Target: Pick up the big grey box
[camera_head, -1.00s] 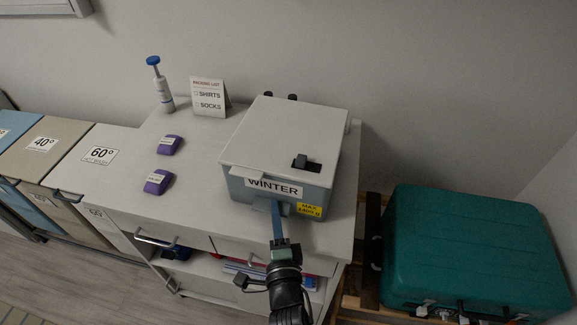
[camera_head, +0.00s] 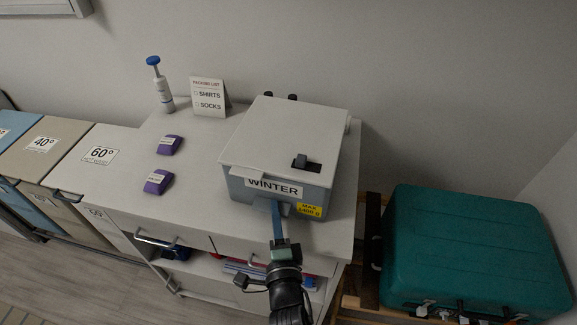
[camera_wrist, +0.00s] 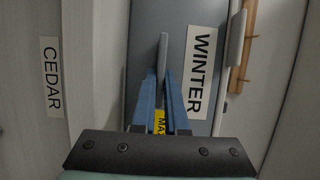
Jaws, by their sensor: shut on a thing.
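The big grey box (camera_head: 282,135) sits on the right part of the white cabinet top, with a light lid, a WINTER label and a yellow MAX label on its blue-grey front. In the wrist view its front (camera_wrist: 155,18) faces me. My gripper (camera_head: 275,204) is at the box's front, just left of the yellow label. In the wrist view, the blue fingers of my gripper (camera_wrist: 164,92) are shut on a thin grey tab (camera_wrist: 163,52) that stands out from the box front. The tips partly hide the yellow label.
Two purple items (camera_head: 158,182), a packing-list card (camera_head: 209,97) and a blue-topped bottle (camera_head: 161,86) stand left of the box on the white cabinet (camera_head: 225,222). A teal case (camera_head: 470,250) lies at right. A wall is close behind.

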